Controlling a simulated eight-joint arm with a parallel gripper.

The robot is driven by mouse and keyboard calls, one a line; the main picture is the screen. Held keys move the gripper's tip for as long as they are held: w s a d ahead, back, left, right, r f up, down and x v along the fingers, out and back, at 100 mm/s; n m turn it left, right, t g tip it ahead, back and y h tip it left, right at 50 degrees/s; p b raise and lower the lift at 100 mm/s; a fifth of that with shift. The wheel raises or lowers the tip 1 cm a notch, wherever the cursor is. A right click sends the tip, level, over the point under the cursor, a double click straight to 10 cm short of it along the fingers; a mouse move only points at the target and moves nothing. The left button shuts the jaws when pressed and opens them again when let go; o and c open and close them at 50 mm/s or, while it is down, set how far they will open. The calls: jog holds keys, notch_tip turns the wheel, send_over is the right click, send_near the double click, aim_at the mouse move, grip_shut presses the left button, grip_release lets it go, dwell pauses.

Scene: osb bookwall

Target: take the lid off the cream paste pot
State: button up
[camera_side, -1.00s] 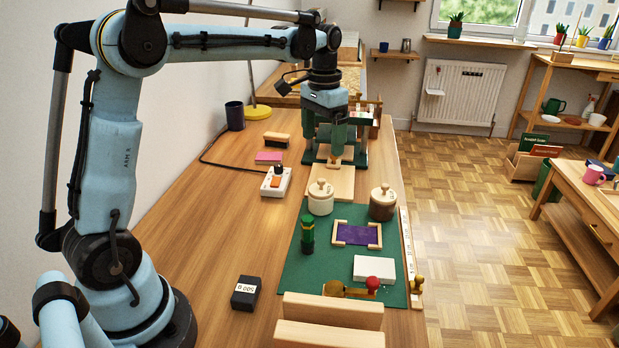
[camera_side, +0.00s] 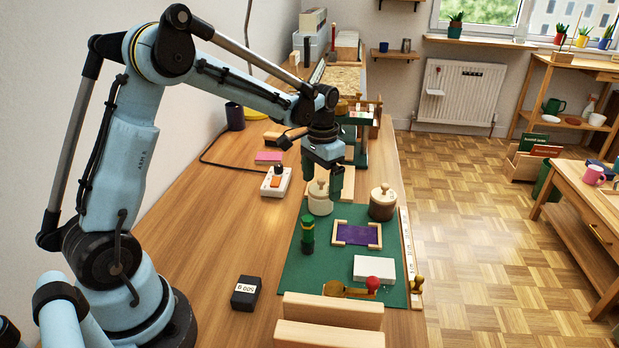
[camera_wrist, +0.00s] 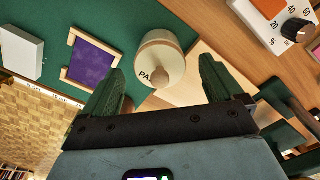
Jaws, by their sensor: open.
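The cream paste pot (camera_side: 320,205) stands at the far left corner of the green mat, with its lid (camera_side: 319,188) and small knob on top. In the wrist view the pot (camera_wrist: 158,47) shows part of its lettering, and the lid's knob (camera_wrist: 172,74) points toward me. My gripper (camera_side: 322,188) is open, pointing down just above the lid. Its green fingers (camera_wrist: 161,66) appear on either side of the pot, with a gap on both sides. I cannot tell the exact height between fingertips and knob.
A brown lidded pot (camera_side: 383,206) stands to the right. A green cylinder (camera_side: 308,235), a purple sheet in a wooden frame (camera_side: 357,234) and a white block (camera_side: 374,269) are on the mat (camera_side: 340,215). A white dial box (camera_side: 276,182) is left. A green press stands behind.

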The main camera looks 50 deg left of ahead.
jog(key=shift+f, duration=0.2)
jog(key=c, duration=1.1)
jog(key=shift+r, duration=0.1)
